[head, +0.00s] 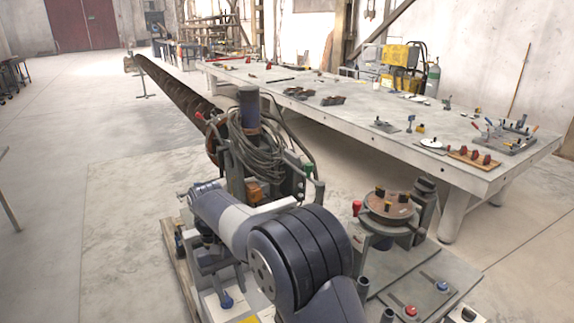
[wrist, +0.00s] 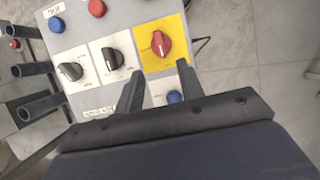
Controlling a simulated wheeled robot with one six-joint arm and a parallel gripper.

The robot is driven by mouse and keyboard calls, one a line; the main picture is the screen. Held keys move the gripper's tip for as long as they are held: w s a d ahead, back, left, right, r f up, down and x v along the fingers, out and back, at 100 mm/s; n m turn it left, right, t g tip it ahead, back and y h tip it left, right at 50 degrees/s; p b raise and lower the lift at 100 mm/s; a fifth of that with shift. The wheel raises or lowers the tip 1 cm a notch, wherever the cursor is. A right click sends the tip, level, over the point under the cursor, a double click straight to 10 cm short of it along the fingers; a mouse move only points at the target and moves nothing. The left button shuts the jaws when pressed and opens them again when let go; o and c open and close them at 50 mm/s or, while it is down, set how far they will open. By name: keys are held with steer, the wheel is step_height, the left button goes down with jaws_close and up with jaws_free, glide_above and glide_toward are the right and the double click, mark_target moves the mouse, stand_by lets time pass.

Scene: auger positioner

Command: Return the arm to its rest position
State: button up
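My gripper (wrist: 159,86) shows in the wrist view as two dark fingers standing apart, with nothing held between them. It is over a grey control panel (wrist: 80,40). A red rotary knob on a yellow plate (wrist: 144,62) lies just beyond the fingertips, with a visible gap in the picture. Two black knobs (wrist: 113,58) on white plates are to the left, and a blue button (wrist: 174,97) shows by the right finger.
A long auger (head: 170,88) stretches back left from the positioner. A long workbench (head: 340,115) holds several tools and parts. The floor at left is mostly clear.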

steer(key=p+x, duration=0.1)
steer(key=x, duration=1)
steer(key=shift+d+p, duration=0.1)
steer(key=shift+p, duration=0.2)
steer(key=m+y, duration=0.1)
steer(key=m, duration=0.2)
steer(key=shift+w+d+r+m+g, duration=0.1)
steer(key=shift+r+m+g, duration=0.05)
steer(key=shift+m+g, duration=0.15)
steer(key=m+y, duration=0.2)
steer(key=m, duration=0.2)
steer(key=shift+m+p, duration=0.35)
steer(key=shift+m, duration=0.05)
